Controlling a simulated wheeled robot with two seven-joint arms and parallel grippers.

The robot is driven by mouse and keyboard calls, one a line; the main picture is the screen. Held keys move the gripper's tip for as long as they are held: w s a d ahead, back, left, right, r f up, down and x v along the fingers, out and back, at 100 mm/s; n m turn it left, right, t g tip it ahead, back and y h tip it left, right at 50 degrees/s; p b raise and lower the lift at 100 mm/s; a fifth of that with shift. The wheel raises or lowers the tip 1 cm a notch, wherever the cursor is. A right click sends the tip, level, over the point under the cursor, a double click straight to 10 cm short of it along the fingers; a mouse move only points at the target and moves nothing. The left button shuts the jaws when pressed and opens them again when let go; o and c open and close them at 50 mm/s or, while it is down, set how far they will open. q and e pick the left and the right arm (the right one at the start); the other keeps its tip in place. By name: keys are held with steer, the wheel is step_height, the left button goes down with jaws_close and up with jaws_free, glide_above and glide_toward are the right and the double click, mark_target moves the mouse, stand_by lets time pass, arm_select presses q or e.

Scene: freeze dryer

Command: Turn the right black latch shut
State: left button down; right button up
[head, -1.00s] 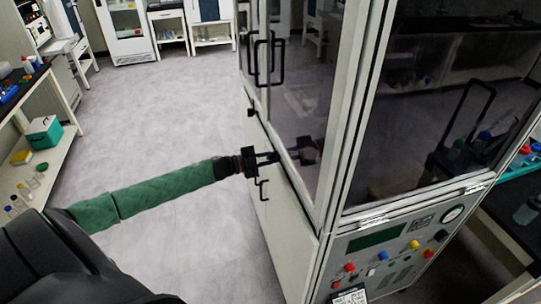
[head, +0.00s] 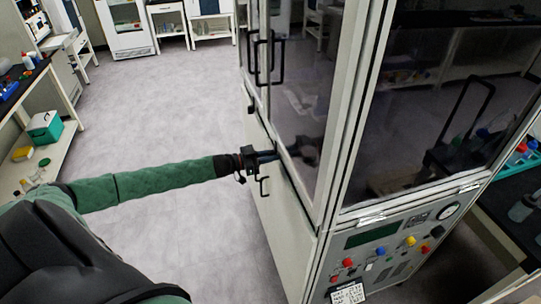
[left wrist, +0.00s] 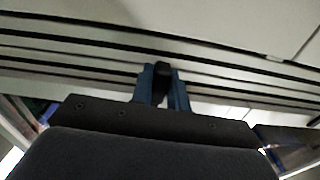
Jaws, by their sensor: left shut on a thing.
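The white freeze dryer cabinet (head: 283,228) stands right of centre in the head view, with tall glass doors. My left gripper (head: 276,154) reaches its front from the left, at the seam between the glass door and the lower panel. In the left wrist view, my left gripper's blue fingers (left wrist: 162,90) are shut on the right black latch (left wrist: 163,72), a small dark piece between the tips. The latch is hidden by the fingers in the head view. Another black latch (head: 251,107) sits farther left on the same seam. My right gripper is out of view.
A control panel (head: 385,250) with coloured buttons is at the lower right. Open floor (head: 180,110) lies left of the cabinet.

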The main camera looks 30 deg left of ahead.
arm_select(q)
steer(key=shift+n, duration=0.4)
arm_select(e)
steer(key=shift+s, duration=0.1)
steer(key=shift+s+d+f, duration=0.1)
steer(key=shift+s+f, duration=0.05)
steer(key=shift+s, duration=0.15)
arm_select(q)
steer(key=c, duration=1.4)
jaws_free()
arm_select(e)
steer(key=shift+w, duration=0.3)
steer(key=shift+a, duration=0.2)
arm_select(q)
steer(key=shift+s+a, duration=0.1)
